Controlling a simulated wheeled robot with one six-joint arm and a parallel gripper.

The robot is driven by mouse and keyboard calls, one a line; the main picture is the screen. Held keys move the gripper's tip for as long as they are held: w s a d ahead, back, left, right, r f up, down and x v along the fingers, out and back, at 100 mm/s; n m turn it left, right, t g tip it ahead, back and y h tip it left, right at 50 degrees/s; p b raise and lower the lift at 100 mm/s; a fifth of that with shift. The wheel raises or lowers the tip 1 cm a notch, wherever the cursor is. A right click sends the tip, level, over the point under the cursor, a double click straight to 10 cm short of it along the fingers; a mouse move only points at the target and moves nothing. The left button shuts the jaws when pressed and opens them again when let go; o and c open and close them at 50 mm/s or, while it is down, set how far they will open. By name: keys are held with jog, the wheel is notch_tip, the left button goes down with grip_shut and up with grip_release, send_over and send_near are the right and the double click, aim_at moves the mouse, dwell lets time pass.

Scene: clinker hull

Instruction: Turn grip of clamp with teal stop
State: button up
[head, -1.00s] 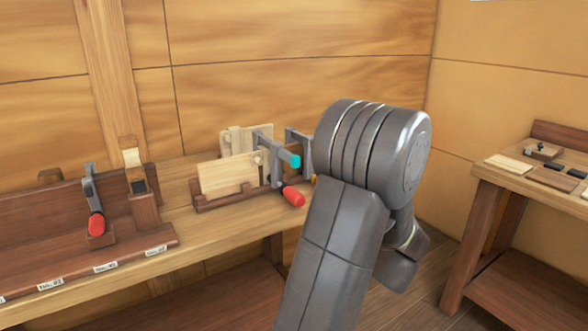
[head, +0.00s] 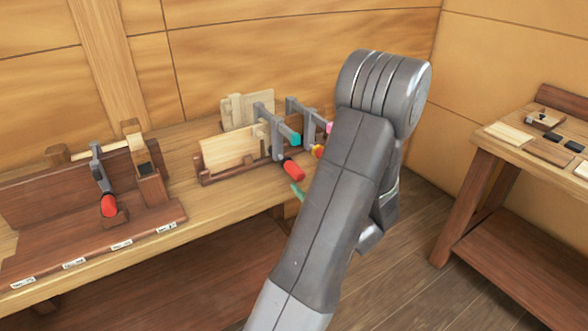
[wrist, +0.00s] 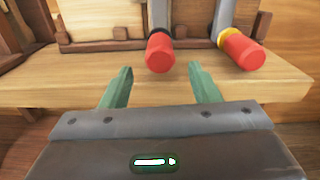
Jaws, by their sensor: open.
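The clamp with the teal stop (head: 291,138) stands on the bench, its grey bar holding the wooden boards. Its red grip (head: 293,170) hangs below the stop, tilted toward me. In the wrist view, the red grip with a black collar (wrist: 160,54) appears to be the same one; the teal stop is out of that view. My gripper (wrist: 160,68) is open, with green fingers apart, one on each side of this grip's line and short of it. In the head view one green fingertip (head: 297,189) shows below the grip; my arm hides the rest.
A second clamp with a pink stop (head: 329,127) stands close to the right; its red grip with a yellow collar (wrist: 243,48) is right of my fingers. Another red-gripped clamp (head: 108,205) is at left. The bench front edge (wrist: 60,92) lies near my fingers.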

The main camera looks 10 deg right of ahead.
aim_at(294, 171)
jog(key=x, duration=0.8)
jog(key=shift+p, duration=0.4)
jog(key=shift+f, duration=0.1)
jog(key=c, duration=1)
